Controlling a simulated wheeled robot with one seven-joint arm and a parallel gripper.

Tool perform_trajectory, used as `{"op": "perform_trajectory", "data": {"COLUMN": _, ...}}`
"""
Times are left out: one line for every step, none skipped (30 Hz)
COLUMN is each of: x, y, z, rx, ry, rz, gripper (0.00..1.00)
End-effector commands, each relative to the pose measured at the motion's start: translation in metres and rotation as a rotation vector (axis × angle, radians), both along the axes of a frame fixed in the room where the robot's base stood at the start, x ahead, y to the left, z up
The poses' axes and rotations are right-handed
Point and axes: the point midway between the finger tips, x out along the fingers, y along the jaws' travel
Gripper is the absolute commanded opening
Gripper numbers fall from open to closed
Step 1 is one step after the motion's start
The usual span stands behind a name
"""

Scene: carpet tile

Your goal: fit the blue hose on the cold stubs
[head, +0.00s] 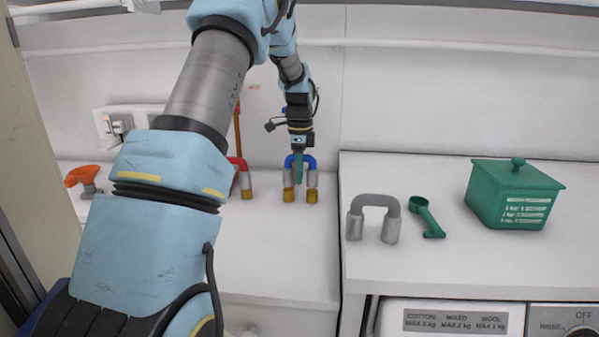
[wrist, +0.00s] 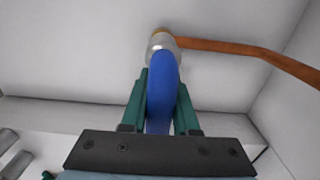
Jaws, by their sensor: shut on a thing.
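The blue hose (head: 309,161) is a U-shaped piece with grey end cuffs, its bend upward. It stands upright at the back of the left worktop, with its cuffs directly over the two brass cold stubs (head: 312,196). The brass still shows below the cuffs; I cannot tell how far they are on. My gripper (head: 298,168) comes from above and is shut on the middle of the bend. In the wrist view the blue hose (wrist: 160,90) lies between the green fingers, with one grey cuff and a little brass beyond it.
A red hose (head: 238,161) on a brass stub stands just left, partly hidden by my arm. A copper pipe (wrist: 245,49) runs close by. An orange funnel (head: 88,176) is far left. On the right worktop are a grey hose (head: 376,200), green scoop (head: 424,215) and green box (head: 510,195).

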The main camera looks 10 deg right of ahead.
Motion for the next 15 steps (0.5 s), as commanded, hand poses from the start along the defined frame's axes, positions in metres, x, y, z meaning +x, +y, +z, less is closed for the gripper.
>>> {"op": "perform_trajectory", "data": {"x": 0.000, "y": 0.000, "z": -0.002, "rx": 0.000, "ry": 0.000, "rz": 0.000, "gripper": 0.00}}
{"op": "perform_trajectory", "data": {"x": 0.000, "y": 0.000, "z": -0.002, "rx": 0.000, "ry": 0.000, "rz": 0.000, "gripper": 0.00}}
{"op": "perform_trajectory", "data": {"x": 0.000, "y": 0.000, "z": -0.003, "rx": 0.000, "ry": 0.000, "rz": 0.000, "gripper": 0.00}}
{"op": "perform_trajectory", "data": {"x": 0.000, "y": 0.000, "z": -0.004, "rx": 0.000, "ry": 0.000, "rz": 0.000, "gripper": 0.00}}
{"op": "perform_trajectory", "data": {"x": 0.000, "y": 0.000, "z": -0.005, "rx": 0.000, "ry": 0.000, "rz": 0.000, "gripper": 0.00}}
{"op": "perform_trajectory", "data": {"x": 0.000, "y": 0.000, "z": -0.006, "rx": 0.000, "ry": 0.000, "rz": 0.000, "gripper": 0.00}}
{"op": "perform_trajectory", "data": {"x": 0.000, "y": 0.000, "z": -0.007, "rx": 0.000, "ry": 0.000, "rz": 0.000, "gripper": 0.00}}
{"op": "perform_trajectory", "data": {"x": 0.000, "y": 0.000, "z": -0.007, "rx": 0.000, "ry": 0.000, "rz": 0.000, "gripper": 0.00}}
{"op": "perform_trajectory", "data": {"x": 0.000, "y": 0.000, "z": -0.008, "rx": 0.000, "ry": 0.000, "rz": 0.000, "gripper": 0.00}}
{"op": "perform_trajectory", "data": {"x": 0.000, "y": 0.000, "z": -0.009, "rx": 0.000, "ry": 0.000, "rz": 0.000, "gripper": 0.00}}
{"op": "perform_trajectory", "data": {"x": 0.000, "y": 0.000, "z": -0.010, "rx": 0.000, "ry": -0.001, "rz": 0.000, "gripper": 0.00}}
{"op": "perform_trajectory", "data": {"x": 0.000, "y": 0.000, "z": -0.010, "rx": 0.000, "ry": -0.001, "rz": 0.000, "gripper": 0.00}}
{"op": "perform_trajectory", "data": {"x": 0.000, "y": 0.000, "z": -0.011, "rx": 0.000, "ry": -0.001, "rz": 0.000, "gripper": 0.00}}
{"op": "perform_trajectory", "data": {"x": 0.000, "y": 0.000, "z": -0.012, "rx": 0.000, "ry": -0.001, "rz": 0.000, "gripper": 0.00}}
{"op": "perform_trajectory", "data": {"x": 0.000, "y": 0.000, "z": -0.013, "rx": 0.000, "ry": -0.001, "rz": 0.000, "gripper": 0.00}}
